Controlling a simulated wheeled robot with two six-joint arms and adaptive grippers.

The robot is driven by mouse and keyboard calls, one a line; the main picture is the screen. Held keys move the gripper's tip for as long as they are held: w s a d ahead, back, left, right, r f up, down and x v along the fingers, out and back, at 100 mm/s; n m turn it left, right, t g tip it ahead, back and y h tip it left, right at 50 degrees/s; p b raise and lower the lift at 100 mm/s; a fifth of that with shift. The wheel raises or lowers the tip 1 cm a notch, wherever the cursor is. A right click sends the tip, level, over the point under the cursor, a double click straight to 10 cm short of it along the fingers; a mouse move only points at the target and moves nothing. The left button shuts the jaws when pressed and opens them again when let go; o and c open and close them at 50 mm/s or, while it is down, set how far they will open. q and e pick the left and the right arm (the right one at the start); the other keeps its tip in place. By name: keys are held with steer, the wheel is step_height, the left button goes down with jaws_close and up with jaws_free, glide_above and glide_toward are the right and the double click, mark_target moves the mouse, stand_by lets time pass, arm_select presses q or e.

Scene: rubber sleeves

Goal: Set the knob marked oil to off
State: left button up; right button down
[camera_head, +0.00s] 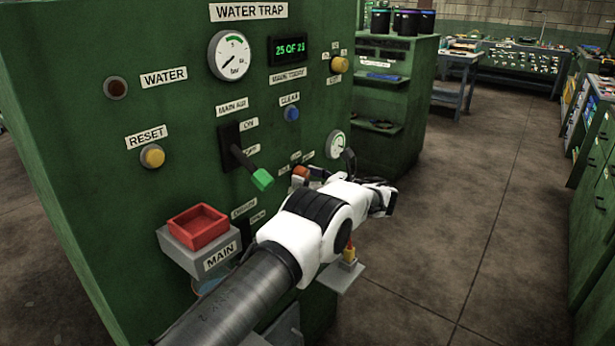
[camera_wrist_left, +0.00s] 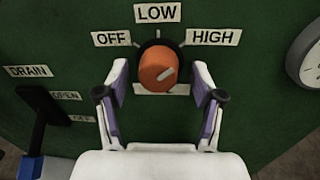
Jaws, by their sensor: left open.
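An orange round knob (camera_wrist_left: 156,68) sits on the green panel in the left wrist view, under labels OFF, LOW and HIGH. My left gripper (camera_wrist_left: 159,75) is open, with one purple-padded finger on each side of the knob and gaps between. In the head view the knob (camera_head: 300,172) shows beside my left gripper (camera_head: 312,176), partly covered. My right gripper is not in view.
A DRAIN lever (camera_wrist_left: 36,120) with a blue end is left of the knob, and a gauge (camera_wrist_left: 306,52) is at the right. Floor to the right is clear.

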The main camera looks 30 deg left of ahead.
arm_select(q)
steer(key=c, duration=1.1)
steer(key=shift+c, duration=0.2)
